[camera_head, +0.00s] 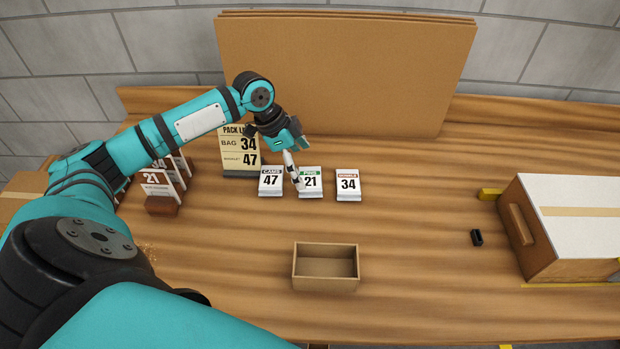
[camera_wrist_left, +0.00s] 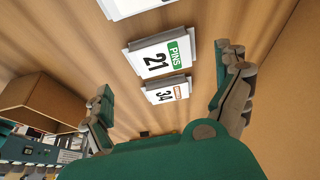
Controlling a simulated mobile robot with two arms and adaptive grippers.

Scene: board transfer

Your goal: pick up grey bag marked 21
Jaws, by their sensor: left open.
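The grey bag marked 21 (camera_head: 311,182) lies flat on the table, with a white label reading PINS on a green strip. It also shows between the fingers in the left wrist view (camera_wrist_left: 155,60). My left gripper (camera_head: 294,170) is open and empty, close above the bag's left side in the head view. It also shows in the left wrist view (camera_wrist_left: 165,73), its two fingers spread apart. I cannot tell whether a finger touches the bag. My right gripper is in neither view.
Bag 47 (camera_head: 270,182) lies left of bag 21, bag 34 (camera_head: 348,185) right of it. A pack list stand (camera_head: 240,160) is behind left. An open tray (camera_head: 326,284) is in front. A card holder (camera_head: 163,205) stands left, a large box (camera_head: 565,235) right, a tall board (camera_head: 345,75) behind.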

